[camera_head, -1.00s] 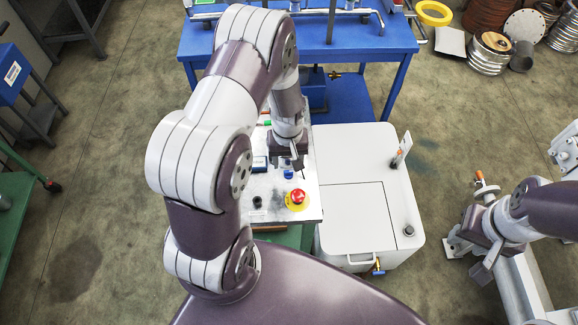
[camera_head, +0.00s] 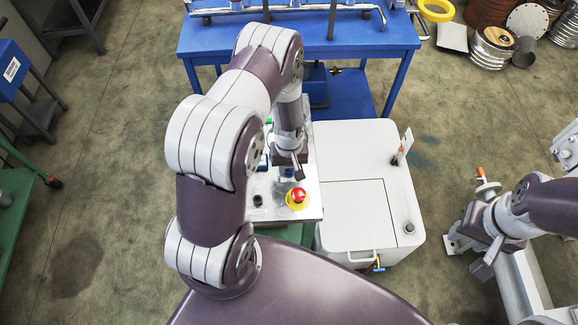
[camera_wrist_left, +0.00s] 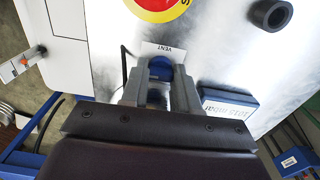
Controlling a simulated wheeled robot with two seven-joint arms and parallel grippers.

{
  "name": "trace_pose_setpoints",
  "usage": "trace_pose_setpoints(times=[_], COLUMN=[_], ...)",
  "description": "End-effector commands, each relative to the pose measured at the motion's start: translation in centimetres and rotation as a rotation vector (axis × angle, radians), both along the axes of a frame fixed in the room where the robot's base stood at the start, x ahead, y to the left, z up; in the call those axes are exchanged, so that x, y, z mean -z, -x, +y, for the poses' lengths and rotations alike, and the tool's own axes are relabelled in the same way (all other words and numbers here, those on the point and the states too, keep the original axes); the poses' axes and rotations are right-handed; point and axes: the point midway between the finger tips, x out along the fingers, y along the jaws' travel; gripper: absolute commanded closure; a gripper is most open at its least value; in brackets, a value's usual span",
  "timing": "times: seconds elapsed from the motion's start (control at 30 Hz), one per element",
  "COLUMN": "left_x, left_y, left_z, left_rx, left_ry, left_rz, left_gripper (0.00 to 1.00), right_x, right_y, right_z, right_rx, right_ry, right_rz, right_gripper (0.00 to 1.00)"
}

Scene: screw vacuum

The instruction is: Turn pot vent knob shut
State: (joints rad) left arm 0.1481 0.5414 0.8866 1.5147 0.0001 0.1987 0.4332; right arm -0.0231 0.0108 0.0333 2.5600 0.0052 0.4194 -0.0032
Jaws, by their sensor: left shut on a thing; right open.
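The blue vent knob (camera_wrist_left: 160,68) sits on the metal control panel (camera_wrist_left: 225,45), beside a white label reading VENT (camera_wrist_left: 164,49). My left gripper (camera_wrist_left: 162,88) is shut on the knob, with one finger on either side of it in the left wrist view. The knob's turn angle is hard to read between the fingers. In the head view, my left gripper (camera_head: 292,171) is over the panel and mostly covers the knob. My right gripper (camera_head: 470,254) is open and empty at the right, well away from the panel.
A red emergency button (camera_head: 299,195) on a yellow disc is close to my left gripper. A black knob (camera_wrist_left: 270,14) and a blue-framed display (camera_wrist_left: 229,106) are also on the panel. A white cabinet (camera_head: 350,215) stands right of it; a blue table (camera_head: 350,40) is behind.

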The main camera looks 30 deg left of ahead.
Motion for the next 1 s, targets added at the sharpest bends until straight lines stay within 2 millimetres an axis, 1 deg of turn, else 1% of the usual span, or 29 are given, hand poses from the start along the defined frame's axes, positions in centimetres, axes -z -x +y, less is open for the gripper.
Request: trace_pose_setpoints(times=[0.2,0.27,0.33,0.57,0.6,0.63,0.67,0.9,1.0], left_x=[-0.08,-0.09,-0.1,-0.13,-0.13,-0.13,-0.12,-0.09,-0.46], left_y=[-0.03,-0.04,-0.04,-0.05,-0.05,-0.05,-0.04,-0.02,-0.07], left_z=[0.01,0.0,0.0,0.0,0.0,0.0,0.01,0.0,0.01], left_rx=[-0.29,-0.341,-0.367,-0.367,-0.367,-0.367,-0.367,-0.366,-0.365], left_ry=[-0.001,-0.001,-0.001,0.0,-0.001,-0.001,-0.001,0.0,0.0], left_rz=[-0.001,-0.001,-0.001,-0.001,-0.001,-0.001,-0.001,0.0,-0.001], left_gripper=[1.0,1.0,1.0,1.0,0.57,0.47,0.45,0.45,0.45], right_x=[0.03,0.04,0.03,0.02,0.02,0.02,0.02,0.04,0.09], right_y=[0.0,0.0,0.0,0.0,0.0,0.0,0.0,0.0,0.0], right_z=[0.0,0.0,0.0,0.0,0.0,0.0,0.0,0.0,0.0], right_rx=[0.0,0.0,0.0,0.0,0.0,0.0,0.0,0.0,0.0], right_ry=[0.0,0.0,0.0,0.0,0.0,0.0,0.0,0.0,0.0], right_rz=[0.0,0.0,0.0,0.0,0.0,0.0,0.0,0.0,0.0], right_gripper=[0.57,0.57,0.57,0.57,0.57,0.57,0.57,0.57,0.57])
